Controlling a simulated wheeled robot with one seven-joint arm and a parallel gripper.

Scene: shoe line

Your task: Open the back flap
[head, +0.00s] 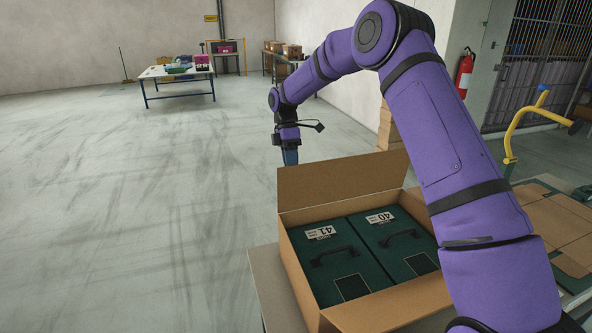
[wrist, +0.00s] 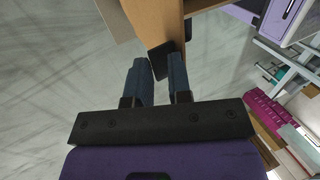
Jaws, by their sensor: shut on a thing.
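An open brown cardboard box (head: 296,268) stands on a table at the lower middle of the head view. Its back flap (head: 340,179) stands up from the far rim, tilted a little away. My gripper (head: 290,157) points down at the flap's top edge, near its left corner, and is shut on the flap. The tips are partly hidden there. In the wrist view my two blue fingers (wrist: 158,72) have a narrow gap between them, with brown cardboard (wrist: 155,20) just ahead; the exact contact is unclear.
Two dark green shoe boxes, 41 (head: 330,262) and 40 (head: 395,241), lie inside the box. My arm passes over its right side. A yellow-handled cart (head: 512,135) and flattened cardboard (head: 560,225) are at right. The floor at left is clear.

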